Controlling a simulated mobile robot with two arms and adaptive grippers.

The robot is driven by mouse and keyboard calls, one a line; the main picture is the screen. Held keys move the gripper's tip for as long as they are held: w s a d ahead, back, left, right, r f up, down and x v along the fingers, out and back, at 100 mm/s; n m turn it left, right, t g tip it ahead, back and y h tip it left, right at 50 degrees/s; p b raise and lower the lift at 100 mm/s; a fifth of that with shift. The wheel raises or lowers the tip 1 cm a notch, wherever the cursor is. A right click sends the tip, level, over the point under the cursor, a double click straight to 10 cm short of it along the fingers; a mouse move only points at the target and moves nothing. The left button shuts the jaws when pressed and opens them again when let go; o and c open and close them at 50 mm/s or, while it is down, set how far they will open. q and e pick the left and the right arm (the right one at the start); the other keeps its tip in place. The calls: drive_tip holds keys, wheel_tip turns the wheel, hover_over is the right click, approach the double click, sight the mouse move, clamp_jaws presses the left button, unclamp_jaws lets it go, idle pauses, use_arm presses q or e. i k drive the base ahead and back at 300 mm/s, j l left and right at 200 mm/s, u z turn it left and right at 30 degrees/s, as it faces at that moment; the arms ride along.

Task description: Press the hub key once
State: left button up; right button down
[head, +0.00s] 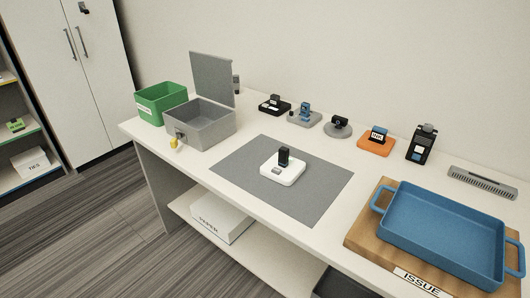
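A white block-like device, which looks like the hub (292,176), sits on the grey mat (240,172) in the middle of the table. A black upright piece (284,157) stands on its top. A small grey patch on its near side looks like the key (276,171); it is too small to tell if it is pressed. Nothing touches the device. Neither of my grippers is in view.
On the table (200,168), an open grey box (212,130) and a green bin (152,103) stand left. Several small devices line the back, including an orange one (373,147). A blue tray (440,225) rests on a wooden board (362,236) at right. The mat around the device is clear.

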sight(276, 171)
drive_tip(key=i+j+z, duration=0.1)
drive_tip(key=i+j, duration=0.25)
drive_tip(key=i+j+z, duration=0.1)
drive_tip(key=i+j, duration=0.25)
drive_tip(key=j, duration=0.2)
